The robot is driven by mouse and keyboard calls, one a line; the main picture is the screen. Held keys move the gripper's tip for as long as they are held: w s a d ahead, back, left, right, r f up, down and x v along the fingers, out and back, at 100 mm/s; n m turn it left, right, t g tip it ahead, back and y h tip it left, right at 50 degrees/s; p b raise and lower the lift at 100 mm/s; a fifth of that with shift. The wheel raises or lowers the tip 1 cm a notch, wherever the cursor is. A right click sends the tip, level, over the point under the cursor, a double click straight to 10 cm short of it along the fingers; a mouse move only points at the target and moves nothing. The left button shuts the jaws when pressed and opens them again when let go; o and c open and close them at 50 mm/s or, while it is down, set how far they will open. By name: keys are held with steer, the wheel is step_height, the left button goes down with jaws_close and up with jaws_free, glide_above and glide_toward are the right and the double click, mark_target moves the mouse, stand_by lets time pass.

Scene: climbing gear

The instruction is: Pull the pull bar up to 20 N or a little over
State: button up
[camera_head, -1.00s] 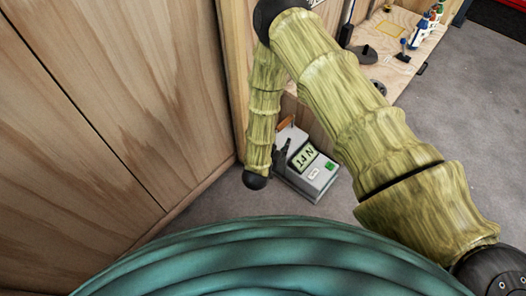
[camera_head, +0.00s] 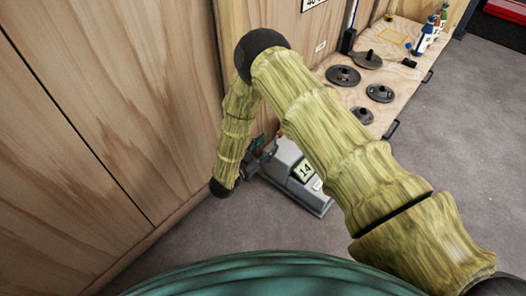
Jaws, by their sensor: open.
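A grey force gauge box (camera_head: 290,181) stands on the floor by the wooden wall, partly hidden behind my arm. Its display (camera_head: 304,171) shows "14"; the rest of the readout is covered. My gripper (camera_head: 264,146), dark and small in the picture, is at the upper left side of the box and is open. I cannot tell whether it touches the box or the bar. The pull bar is not clearly visible; my arm covers the area above the box.
A low plywood bench (camera_head: 400,75) along the wall carries several dark round weights (camera_head: 343,75) and some bottles (camera_head: 428,35). Wooden panels (camera_head: 80,120) close off the left. Grey carpet (camera_head: 450,150) at the right is clear.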

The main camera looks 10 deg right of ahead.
mark_target(277, 137)
steer(key=b+x, duration=0.3)
steer(key=x, duration=0.6)
steer(key=shift+w+d, duration=0.15)
steer(key=shift+d, duration=0.05)
jaws_close()
steer(key=shift+d+r+p, duration=0.1)
steer(key=shift+r+p, duration=1.6)
steer(key=shift+r, duration=0.5)
stand_by(1.8)
steer(key=shift+f, duration=0.35)
stand_by(0.3)
steer(key=shift+f+b, duration=0.95)
steer(key=shift+f, duration=0.85)
jaws_free()
steer(key=shift+d, duration=0.1)
